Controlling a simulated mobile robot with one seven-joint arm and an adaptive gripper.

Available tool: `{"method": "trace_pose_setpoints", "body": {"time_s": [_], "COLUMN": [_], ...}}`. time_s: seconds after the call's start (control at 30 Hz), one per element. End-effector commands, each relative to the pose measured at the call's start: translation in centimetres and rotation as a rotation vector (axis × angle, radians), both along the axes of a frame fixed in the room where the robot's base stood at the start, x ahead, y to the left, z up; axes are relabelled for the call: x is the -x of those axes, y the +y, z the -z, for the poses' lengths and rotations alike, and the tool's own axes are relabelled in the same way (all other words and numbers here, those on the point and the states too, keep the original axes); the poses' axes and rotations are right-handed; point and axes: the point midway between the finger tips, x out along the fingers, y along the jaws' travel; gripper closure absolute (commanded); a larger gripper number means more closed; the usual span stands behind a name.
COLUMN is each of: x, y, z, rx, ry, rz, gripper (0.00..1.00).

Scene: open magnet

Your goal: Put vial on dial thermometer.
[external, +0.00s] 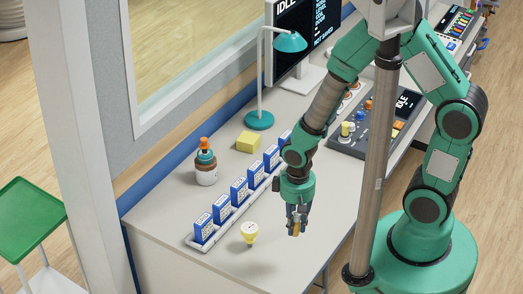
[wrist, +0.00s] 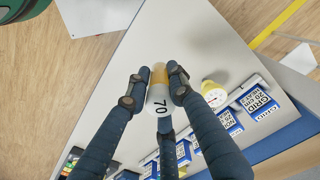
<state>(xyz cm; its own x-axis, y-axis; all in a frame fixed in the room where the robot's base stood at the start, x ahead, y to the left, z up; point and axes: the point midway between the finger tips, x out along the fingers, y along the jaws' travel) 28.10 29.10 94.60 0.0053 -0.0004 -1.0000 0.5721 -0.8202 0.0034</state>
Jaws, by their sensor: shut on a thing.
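My gripper (external: 297,218) hangs over the front part of the desk, shut on the vial (external: 295,229). In the wrist view the vial (wrist: 159,92) is a small cylinder with an amber band and a pale part marked "70", between my fingers (wrist: 155,85). The dial thermometer (external: 249,232) has a round white face and a yellow body. It stands on the desk to the left of my gripper, near the front edge. In the wrist view the dial thermometer (wrist: 213,94) lies just right of my fingers. The vial is apart from it.
A white rack (external: 210,236) of several blue boxes runs behind the thermometer. A brown bottle (external: 206,168), a yellow block (external: 248,142) and a green lamp (external: 260,119) stand further back. A control panel (external: 354,142) is behind my arm. The desk (external: 185,258) is bare around its front left.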

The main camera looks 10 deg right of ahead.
Motion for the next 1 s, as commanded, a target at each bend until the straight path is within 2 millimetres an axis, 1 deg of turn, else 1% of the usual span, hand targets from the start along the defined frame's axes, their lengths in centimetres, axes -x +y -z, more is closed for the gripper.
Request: {"method": "trace_pose_setpoints", "body": {"time_s": [0.23,0.37,0.57,1.0], "x": [-0.2,-0.9,-2.9,-8.8], "y": [0.2,0.9,3.0,9.1], "z": [0.0,0.1,0.5,1.3], "rx": [0.000,-0.001,0.000,0.000], "ry": [0.000,-0.002,0.000,0.000], "rz": [0.001,0.001,0.001,0.001], "gripper": [1.00,1.00,1.00,1.00]}}
